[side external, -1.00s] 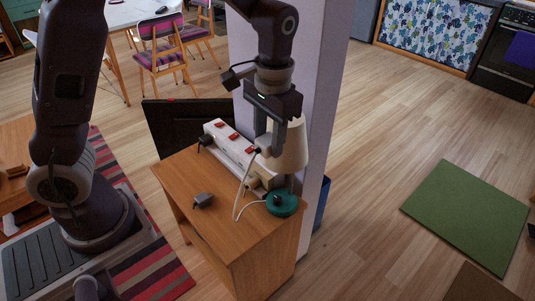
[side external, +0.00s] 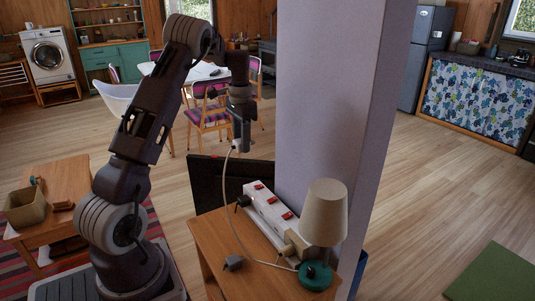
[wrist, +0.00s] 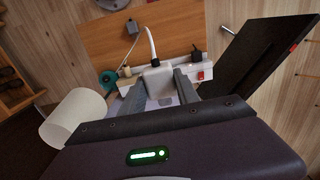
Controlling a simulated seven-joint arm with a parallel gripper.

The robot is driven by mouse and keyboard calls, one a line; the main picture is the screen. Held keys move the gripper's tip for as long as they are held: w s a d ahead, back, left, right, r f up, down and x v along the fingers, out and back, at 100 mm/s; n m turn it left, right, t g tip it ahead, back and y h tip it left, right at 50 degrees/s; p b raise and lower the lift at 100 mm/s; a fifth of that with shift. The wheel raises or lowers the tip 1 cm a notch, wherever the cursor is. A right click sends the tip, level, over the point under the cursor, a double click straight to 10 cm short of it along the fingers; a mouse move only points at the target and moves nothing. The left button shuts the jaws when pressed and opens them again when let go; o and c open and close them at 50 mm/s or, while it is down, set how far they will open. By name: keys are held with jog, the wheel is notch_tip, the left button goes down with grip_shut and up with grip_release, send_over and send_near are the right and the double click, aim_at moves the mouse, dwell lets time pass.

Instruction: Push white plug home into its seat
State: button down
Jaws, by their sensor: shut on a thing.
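The white plug (side external: 237,146) is in my gripper (side external: 239,143), with its white cord hanging down to the table. The strip has several red switches. A black plug (side external: 243,201) is in its far end and a beige plug (side external: 294,246) is at its near end. The plug's prongs and the seat are hidden.
A lamp with a cream shade (side external: 325,211) and teal base (side external: 315,275) stands at the strip's near end. A grey adapter (side external: 234,263) lies on the wooden table (side external: 212,247). A pale pillar (side external: 328,120) rises behind, and a dark panel (side external: 204,176) stands beyond the table.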

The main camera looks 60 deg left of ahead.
aim_at(256, 218)
jog(key=s+a, duration=0.2)
jog(key=a, duration=0.3)
jog(key=f, duration=3.5)
jog(key=shift+d+f, duration=0.15)
jog(key=shift+d, duration=0.2)
jog(key=shift+s, duration=0.15)
jog(key=shift+w, duration=2.9)
jog(key=shift+w, duration=0.85)
jog(key=shift+w+a, duration=0.4)
jog(key=shift+w, duration=0.05)
jog(key=shift+w+d, duration=0.1)
jog(key=shift+w, duration=0.25)
jog(key=c, duration=1.2)
grip_release()
jog(key=o, duration=0.4)
jog(key=shift+d, duration=0.15)
